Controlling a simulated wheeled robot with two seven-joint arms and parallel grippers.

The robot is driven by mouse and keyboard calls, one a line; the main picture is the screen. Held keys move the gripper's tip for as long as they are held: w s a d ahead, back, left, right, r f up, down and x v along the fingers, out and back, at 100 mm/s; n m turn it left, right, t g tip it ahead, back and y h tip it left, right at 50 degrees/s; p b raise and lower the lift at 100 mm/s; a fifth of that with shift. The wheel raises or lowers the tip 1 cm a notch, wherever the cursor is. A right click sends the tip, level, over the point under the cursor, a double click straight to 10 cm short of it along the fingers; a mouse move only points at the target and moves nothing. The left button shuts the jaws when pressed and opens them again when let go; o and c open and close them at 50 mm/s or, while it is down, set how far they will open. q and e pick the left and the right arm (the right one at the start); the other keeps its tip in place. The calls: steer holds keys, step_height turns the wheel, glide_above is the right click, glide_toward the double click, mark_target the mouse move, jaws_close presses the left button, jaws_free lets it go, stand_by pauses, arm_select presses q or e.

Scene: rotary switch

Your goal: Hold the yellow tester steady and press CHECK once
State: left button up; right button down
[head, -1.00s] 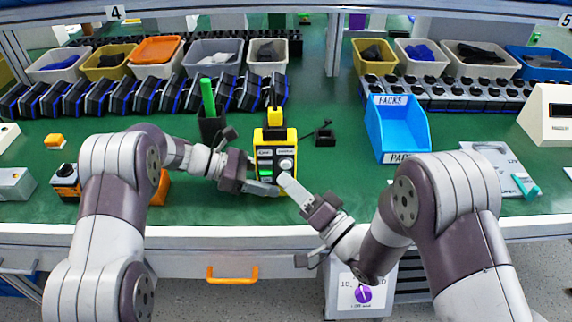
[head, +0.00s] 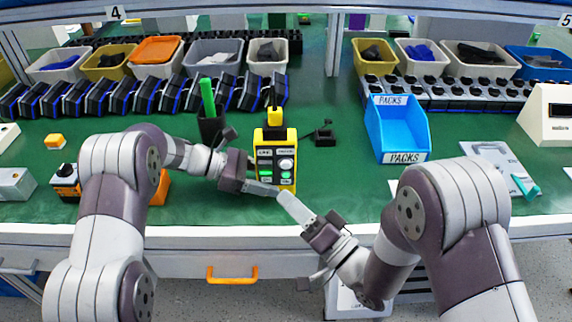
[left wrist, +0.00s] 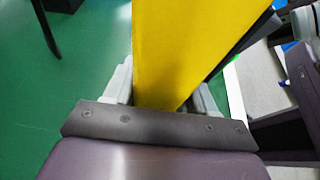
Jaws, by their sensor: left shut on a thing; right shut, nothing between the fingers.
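The yellow tester (head: 262,144) stands on the green bench in the head view, with a dark face, a pale round knob (head: 286,165) and small green and pale marks. The lettering is too small to read, so I cannot tell which part is CHECK. My left gripper (head: 270,189) is shut on the tester's lower part. In the left wrist view the yellow body (left wrist: 185,50) sits between the left gripper's fingers (left wrist: 162,92). My right gripper (head: 284,197) is shut and empty, its tips just below and in front of the tester, apart from its face.
A dark holder with a green pen (head: 208,98) stands left of the tester. A small black stand (head: 325,138) and a blue PACKS bin (head: 400,135) are to the right. Rows of dark devices and parts bins line the back.

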arm_select(q)
steer(key=o, duration=1.1)
steer(key=shift+o, duration=0.2)
